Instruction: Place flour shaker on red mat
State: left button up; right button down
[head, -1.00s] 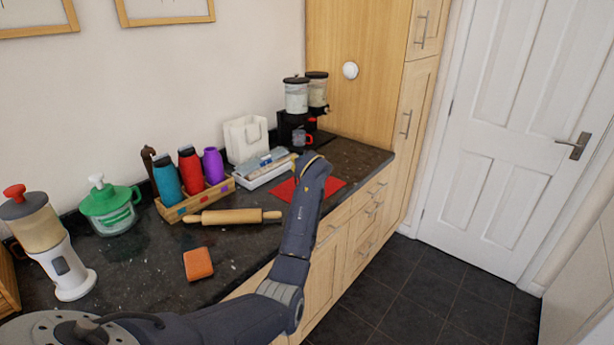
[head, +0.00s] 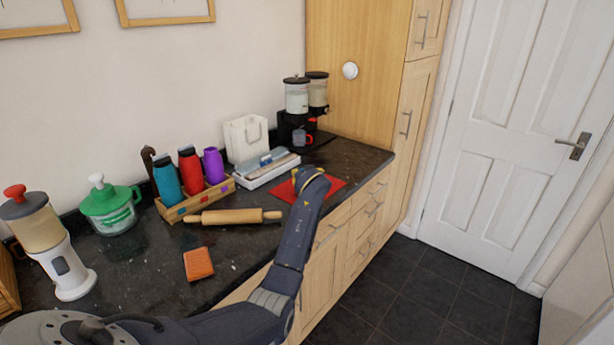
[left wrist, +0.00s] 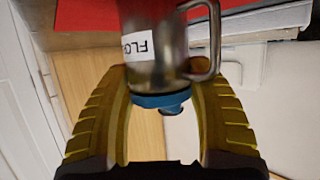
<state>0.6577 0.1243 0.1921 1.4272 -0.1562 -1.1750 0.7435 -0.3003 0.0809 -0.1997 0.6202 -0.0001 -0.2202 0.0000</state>
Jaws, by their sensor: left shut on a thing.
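The flour shaker (left wrist: 150,45) is a metal cup with a handle, a white label reading "FLO" and a blue end, seen in the left wrist view. My left gripper (left wrist: 161,78) has its yellow fingers shut on it, one on each side near the blue end. The red mat (left wrist: 90,14) shows behind the shaker. In the head view my left gripper (head: 295,178) is over the red mat (head: 333,186), and my wrist hides the shaker. I cannot tell whether the shaker touches the mat. My right gripper is not in view.
A white tray with packets (head: 267,170) lies just left of the mat. A rolling pin (head: 235,217) and an orange block (head: 198,264) lie nearer on the dark counter. Counter right of the mat is clear.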

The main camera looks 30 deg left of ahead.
pick_arm(q)
jog(key=o, duration=1.3)
jog(key=shift+f, duration=0.1)
